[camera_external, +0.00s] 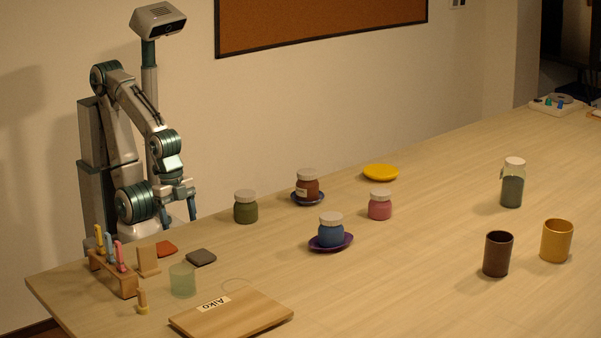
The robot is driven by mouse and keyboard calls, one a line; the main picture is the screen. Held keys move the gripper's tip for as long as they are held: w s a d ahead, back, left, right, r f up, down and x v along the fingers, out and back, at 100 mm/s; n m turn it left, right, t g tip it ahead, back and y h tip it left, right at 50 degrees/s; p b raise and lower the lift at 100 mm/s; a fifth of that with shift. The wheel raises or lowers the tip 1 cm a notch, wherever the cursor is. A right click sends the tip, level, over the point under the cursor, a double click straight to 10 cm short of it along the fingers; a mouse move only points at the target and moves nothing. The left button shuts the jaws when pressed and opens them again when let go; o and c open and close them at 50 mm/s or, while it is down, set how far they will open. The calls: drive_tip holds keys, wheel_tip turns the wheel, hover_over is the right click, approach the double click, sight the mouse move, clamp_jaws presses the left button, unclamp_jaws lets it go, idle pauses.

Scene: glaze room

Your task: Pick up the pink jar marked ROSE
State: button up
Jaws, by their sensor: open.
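The pink jar (380,207) with a pale lid stands upright on the bare table, right of the middle of the jar group. No ROSE mark can be read on the side that shows. My gripper (180,214) is open and empty at the table's far left edge, pointing down, well to the left of the pink jar. The green jar (246,209), the brown-red jar (308,188) on a dark blue saucer (294,199) and the blue jar (331,231) on a purple saucer (315,246) stand between them.
A yellow plate (381,172) lies behind the pink jar. A dark cup (497,254), an amber cup (556,241) and a tall lidded jar (512,187) stand to the right. A glass (183,280), wooden board (232,315) and tool rack (113,275) are at front left. Table right of the pink jar is clear.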

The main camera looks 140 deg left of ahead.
drive_tip(key=shift+o, duration=1.3)
